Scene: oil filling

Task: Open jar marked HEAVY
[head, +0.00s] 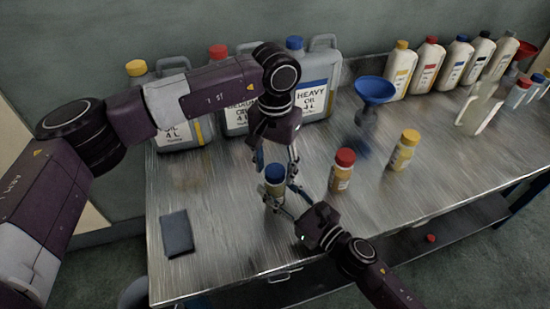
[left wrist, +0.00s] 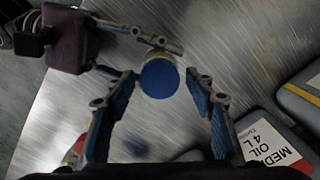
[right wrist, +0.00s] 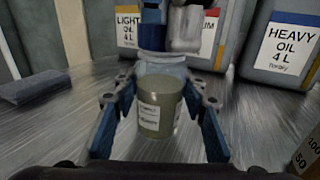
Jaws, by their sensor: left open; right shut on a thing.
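A small jar with a blue lid (head: 275,171) stands upright near the front of the steel table. My right gripper (head: 281,201) reaches in from the front and is shut on the jar's body. In the right wrist view the jar's olive body (right wrist: 160,112) sits between the fingers; its label is too small to read surely. My left gripper (head: 276,162) points down from above and is open, its fingers on either side of the lid. In the left wrist view the round blue lid (left wrist: 158,79) lies between the open fingertips, with no clear contact.
A red-lidded jar (head: 342,170) and a yellow-lidded jar (head: 404,150) stand to the right. A blue funnel (head: 374,90) is behind them. Large oil canisters, one marked HEAVY OIL (head: 311,95), line the back. A dark flat pad (head: 177,232) lies at left.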

